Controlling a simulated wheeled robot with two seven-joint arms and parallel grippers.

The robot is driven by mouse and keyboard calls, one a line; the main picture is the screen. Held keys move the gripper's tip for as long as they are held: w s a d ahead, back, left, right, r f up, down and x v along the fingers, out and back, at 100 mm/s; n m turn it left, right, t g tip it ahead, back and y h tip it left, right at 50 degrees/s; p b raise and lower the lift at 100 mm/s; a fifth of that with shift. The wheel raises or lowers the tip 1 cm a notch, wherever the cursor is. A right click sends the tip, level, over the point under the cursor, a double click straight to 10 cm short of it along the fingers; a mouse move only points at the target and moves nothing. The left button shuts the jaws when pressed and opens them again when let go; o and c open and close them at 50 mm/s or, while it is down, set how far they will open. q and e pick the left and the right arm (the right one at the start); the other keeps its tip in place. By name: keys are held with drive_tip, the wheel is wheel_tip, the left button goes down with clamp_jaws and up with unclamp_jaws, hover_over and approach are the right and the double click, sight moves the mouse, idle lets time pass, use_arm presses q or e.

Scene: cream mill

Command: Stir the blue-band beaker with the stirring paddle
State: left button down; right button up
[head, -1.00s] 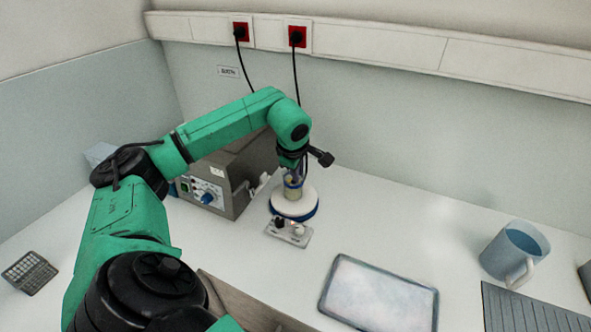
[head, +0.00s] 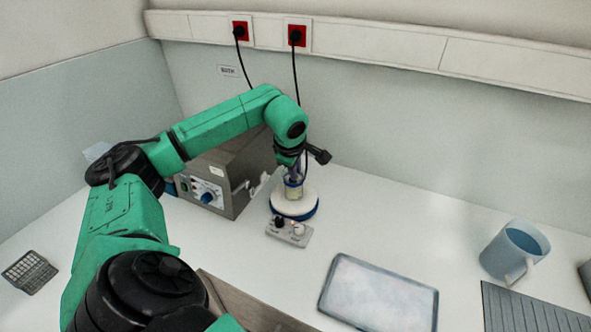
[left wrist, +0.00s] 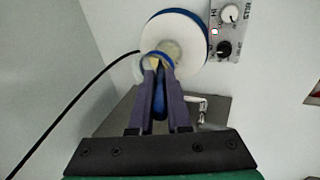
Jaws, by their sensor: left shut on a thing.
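The blue-band beaker (head: 293,192) stands on a round white plate with a blue rim (head: 296,208) in the head view. In the left wrist view the beaker (left wrist: 171,50) shows beyond my fingertips, its blue band partly visible. My left gripper (head: 293,172) is over the beaker, pointing down. In the left wrist view its purple fingers (left wrist: 158,75) are shut on a blue handle, the stirring paddle (left wrist: 159,103). The paddle's lower end is hidden at the beaker, so how deep it sits cannot be told. My right gripper is not in view.
A grey box with a blue knob (head: 228,180) stands left of the plate. A small control panel (head: 289,231) is in front. A grey tray (head: 378,295), a blue mug (head: 513,251) and a dark rack (head: 30,271) lie around.

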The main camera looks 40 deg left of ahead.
use_arm(q)
drive_tip(key=shift+r+p, duration=3.85)
drive_tip(key=shift+r, duration=1.05)
